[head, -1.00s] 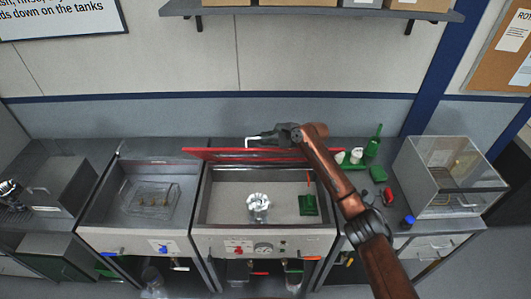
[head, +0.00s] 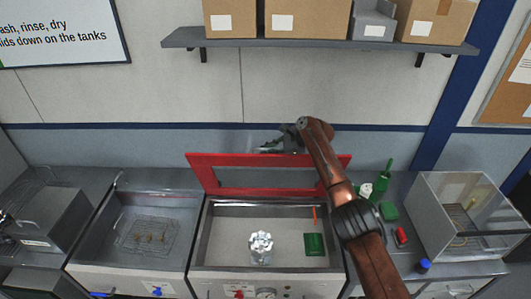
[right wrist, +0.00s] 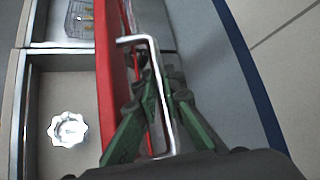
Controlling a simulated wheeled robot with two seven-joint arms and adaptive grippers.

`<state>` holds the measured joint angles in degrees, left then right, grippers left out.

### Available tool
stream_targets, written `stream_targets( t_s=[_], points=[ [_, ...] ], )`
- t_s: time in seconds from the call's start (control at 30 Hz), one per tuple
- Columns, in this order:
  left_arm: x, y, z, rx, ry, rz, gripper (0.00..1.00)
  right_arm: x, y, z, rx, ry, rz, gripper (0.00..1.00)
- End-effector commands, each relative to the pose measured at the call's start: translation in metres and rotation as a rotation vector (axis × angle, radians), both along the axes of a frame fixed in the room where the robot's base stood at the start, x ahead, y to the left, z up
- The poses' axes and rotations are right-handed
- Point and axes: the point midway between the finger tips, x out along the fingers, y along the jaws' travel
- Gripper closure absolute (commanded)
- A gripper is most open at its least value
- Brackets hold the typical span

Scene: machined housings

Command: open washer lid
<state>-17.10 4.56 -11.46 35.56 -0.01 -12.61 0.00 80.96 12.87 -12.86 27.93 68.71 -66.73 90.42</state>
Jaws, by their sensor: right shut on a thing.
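The washer lid (head: 205,178) is a red frame with a window, standing raised at the back of the washer tank (head: 196,240). Its metal bar handle (head: 268,150) is at the top edge; the handle also shows in the right wrist view (right wrist: 166,100). My right gripper (head: 284,145) is shut on the handle, its green fingers (right wrist: 160,105) around the bar beside the red lid (right wrist: 107,85). The tank is uncovered. A silvery machined housing (head: 261,247) stands in it, also visible in the right wrist view (right wrist: 68,130). My left gripper is not in view.
A green block (head: 314,244) lies in the tank at right. Left is another tank with a wire basket (head: 150,235). A shelf (head: 320,38) with boxes hangs above.

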Motion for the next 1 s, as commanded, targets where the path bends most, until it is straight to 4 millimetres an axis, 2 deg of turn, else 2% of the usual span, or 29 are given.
stream_targets(
  t_s=[0.67,0.7,0.93,1.0],
  points=[
    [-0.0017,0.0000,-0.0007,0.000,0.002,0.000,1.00,0.0027,0.0018,0.0012,-0.004,-0.003,0.000,1.00],
    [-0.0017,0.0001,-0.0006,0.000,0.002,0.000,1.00,0.0027,0.0018,0.0012,-0.004,-0.003,0.000,0.90],
    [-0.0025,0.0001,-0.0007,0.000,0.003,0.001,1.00,0.0020,0.0012,0.0001,-0.003,-0.001,0.001,0.74],
    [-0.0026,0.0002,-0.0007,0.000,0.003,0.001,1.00,0.0018,0.0013,0.0000,-0.003,-0.001,0.001,0.73]
  ],
)
